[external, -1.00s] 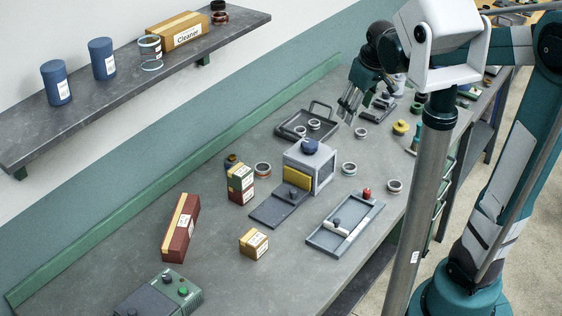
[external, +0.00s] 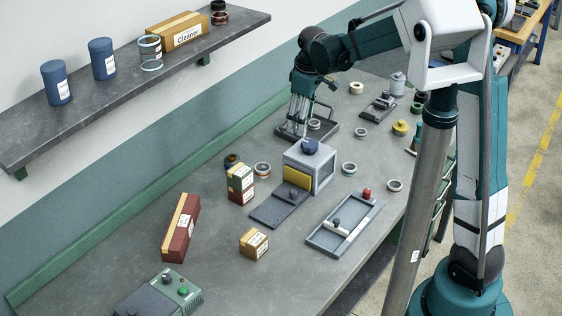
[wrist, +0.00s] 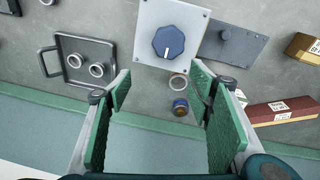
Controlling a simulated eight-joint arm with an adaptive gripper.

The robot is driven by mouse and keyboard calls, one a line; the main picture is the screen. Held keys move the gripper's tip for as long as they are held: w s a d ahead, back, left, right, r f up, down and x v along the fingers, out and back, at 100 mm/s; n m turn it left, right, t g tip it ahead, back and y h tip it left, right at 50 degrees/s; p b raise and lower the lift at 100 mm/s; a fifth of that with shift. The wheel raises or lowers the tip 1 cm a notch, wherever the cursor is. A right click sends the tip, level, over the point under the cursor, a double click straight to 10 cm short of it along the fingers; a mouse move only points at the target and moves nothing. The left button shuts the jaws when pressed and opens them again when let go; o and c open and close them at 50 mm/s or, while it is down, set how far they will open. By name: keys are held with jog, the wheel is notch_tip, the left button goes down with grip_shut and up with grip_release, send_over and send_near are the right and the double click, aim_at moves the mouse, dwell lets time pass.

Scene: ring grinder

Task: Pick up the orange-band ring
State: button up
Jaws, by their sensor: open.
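I cannot tell for sure which ring has the orange band. A light ring with a brownish band (external: 262,169) lies on the bench behind the boxes; a ring (wrist: 178,82) lies beside a small dark jar (wrist: 180,107) in the wrist view. Another ring (external: 395,186) lies near the bench's front edge, and a ring with a teal tint (external: 349,168) lies right of the grey housing. My gripper (external: 290,132) is open and empty over the tray area in the external view.
A dark tray (wrist: 52,67) holds two rings. The grey housing with a blue knob (wrist: 168,42) stands beside a dark plate (wrist: 232,45). Boxes (external: 240,184), a shallow frame (external: 325,241) and a control box (external: 160,299) take up bench space. A shelf (external: 120,77) hangs above.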

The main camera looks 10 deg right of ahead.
aim_at(263, 165)
jog(key=w+a+f+n+g, duration=0.1)
jog(key=w+a+f+n, duration=0.2)
jog(key=a+f, duration=0.9)
jog(key=shift+w+a+f+h, duration=0.2)
jog(key=shift+a+h, duration=0.1)
jog(key=shift+f, duration=0.1)
jog(key=shift+f, duration=1.2)
jog(key=shift+d+f, duration=0.1)
jog(key=shift+f, duration=2.5)
jog(key=c, duration=1.1)
jog(key=shift+r, duration=0.15)
